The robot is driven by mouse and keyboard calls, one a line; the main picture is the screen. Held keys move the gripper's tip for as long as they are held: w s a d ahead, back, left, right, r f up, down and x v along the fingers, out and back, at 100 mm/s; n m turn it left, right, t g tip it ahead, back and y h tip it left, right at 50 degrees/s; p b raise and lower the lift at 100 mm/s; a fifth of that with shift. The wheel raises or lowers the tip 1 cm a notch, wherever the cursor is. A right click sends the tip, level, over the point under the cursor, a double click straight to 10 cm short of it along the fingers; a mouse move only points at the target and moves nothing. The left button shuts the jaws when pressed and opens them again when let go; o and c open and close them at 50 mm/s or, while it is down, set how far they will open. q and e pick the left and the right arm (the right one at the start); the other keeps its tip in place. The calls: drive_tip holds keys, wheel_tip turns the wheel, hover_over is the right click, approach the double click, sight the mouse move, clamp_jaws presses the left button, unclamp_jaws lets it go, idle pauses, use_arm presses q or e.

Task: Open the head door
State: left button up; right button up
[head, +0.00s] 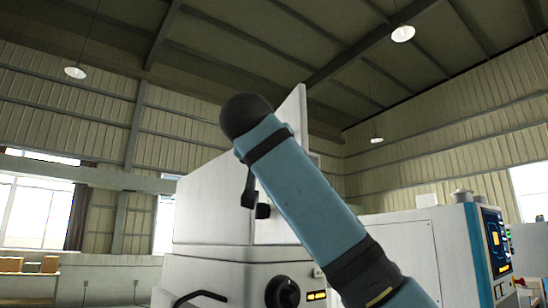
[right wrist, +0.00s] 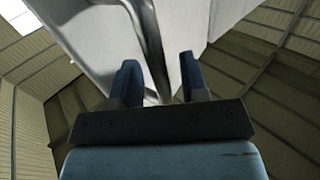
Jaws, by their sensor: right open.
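The head door (head: 296,115) is a tall white panel on the upper part of the white machine (head: 211,200) in the head view; its face is turned at an angle and my arm covers much of it. In the right wrist view a white panel (right wrist: 102,30) fills the top. A grey bar-like handle (right wrist: 151,45) runs down from it to between the fingers of my right gripper (right wrist: 160,88). The fingers are open, one on each side of the bar, with gaps visible; I cannot tell whether either touches it. My left gripper is out of view.
A black knob (head: 282,292) and a dark curved handle (head: 200,297) are on the machine's lower front. A control panel (head: 492,240) with a lit screen stands at right. Boxes (head: 28,264) sit far left. The space above the machine is free.

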drive_tip(key=s+a+b, duration=0.2)
drive_tip(key=s, duration=1)
drive_tip(key=shift+s+a+b, duration=0.35)
drive_tip(key=shift+s+b, duration=0.05)
